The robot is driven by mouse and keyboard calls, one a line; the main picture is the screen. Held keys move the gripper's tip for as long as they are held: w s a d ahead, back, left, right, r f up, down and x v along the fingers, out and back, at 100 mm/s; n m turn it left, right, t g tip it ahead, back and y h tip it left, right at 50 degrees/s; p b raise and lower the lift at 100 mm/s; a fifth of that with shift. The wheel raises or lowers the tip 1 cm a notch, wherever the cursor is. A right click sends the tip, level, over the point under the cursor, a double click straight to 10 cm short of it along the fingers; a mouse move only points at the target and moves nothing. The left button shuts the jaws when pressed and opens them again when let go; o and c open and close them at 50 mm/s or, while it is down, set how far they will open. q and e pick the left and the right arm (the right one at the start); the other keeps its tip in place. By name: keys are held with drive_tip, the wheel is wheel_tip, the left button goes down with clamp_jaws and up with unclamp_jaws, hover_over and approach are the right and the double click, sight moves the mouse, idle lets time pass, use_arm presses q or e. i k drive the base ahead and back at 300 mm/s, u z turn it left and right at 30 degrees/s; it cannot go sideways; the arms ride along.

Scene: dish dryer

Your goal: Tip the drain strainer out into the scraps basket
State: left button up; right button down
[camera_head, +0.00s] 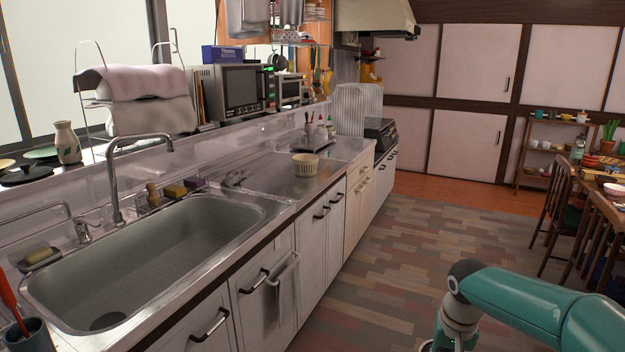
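The metal sink basin (190,240) is on the left side of the counter and looks empty. A dark round drain fitting (108,321) lies at its near left end. I cannot tell whether a strainer sits in it or what it holds. A small cream ribbed container (305,166) stands on the counter right of the sink. It may be the scraps basket, and its inside is too small to make out. My teal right arm comes in at the bottom right over the floor, with no gripper visible. My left gripper is not in view.
A tall faucet (116,185) rises behind the sink. Sponges (175,191) lie on the back ledge, and a soap dish (40,258) is at the left. A towel (288,290) hangs on a cabinet front. The counter between sink and container is mostly clear.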

sight(303, 165)
drive_tip(key=z, duration=0.5)
drive_tip(key=i, duration=1.05)
drive_tip(key=u, duration=0.55)
